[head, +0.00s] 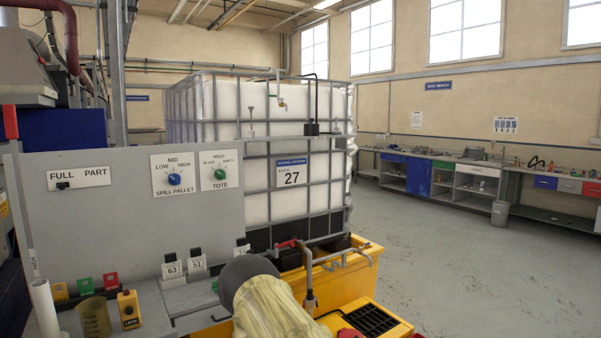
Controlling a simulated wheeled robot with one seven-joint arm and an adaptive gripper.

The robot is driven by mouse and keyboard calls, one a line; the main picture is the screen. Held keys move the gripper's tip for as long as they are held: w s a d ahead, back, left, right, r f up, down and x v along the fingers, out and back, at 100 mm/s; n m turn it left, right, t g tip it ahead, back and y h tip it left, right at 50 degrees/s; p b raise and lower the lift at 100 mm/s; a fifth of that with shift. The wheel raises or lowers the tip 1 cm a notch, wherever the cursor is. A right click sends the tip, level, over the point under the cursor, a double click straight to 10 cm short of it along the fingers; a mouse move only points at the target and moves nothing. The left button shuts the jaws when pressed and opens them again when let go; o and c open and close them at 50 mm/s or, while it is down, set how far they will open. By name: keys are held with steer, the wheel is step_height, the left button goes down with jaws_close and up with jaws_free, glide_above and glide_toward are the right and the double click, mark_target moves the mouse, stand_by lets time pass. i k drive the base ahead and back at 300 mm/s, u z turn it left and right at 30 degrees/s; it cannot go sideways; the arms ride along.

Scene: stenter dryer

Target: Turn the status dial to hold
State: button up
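The green status dial (220,174) is on a white plate (231,181) marked TOTE, at the upper right of the grey panel (112,225). HOLD is printed at the top of its plate, with smaller words to the left and right that are hard to read. Which mark the dial points at is too small to tell. My arm, in a pale yellow sleeve with a dark grey end, rises at the bottom centre, below and right of the dial and apart from it in the picture. My gripper's fingers do not show.
A blue dial (174,180) marked SPILL PALLET sits left of the green one. A FULL/PART switch (63,186) is further left. A caged white tote (230,110) stands on a yellow pallet (365,270) behind. A beaker (94,318) and yellow LEAK box (129,309) stand below the panel.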

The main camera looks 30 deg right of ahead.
mark_target(220, 174)
steer(key=z, duration=0.6)
steer(key=i, duration=0.85)
steer(key=z, duration=0.25)
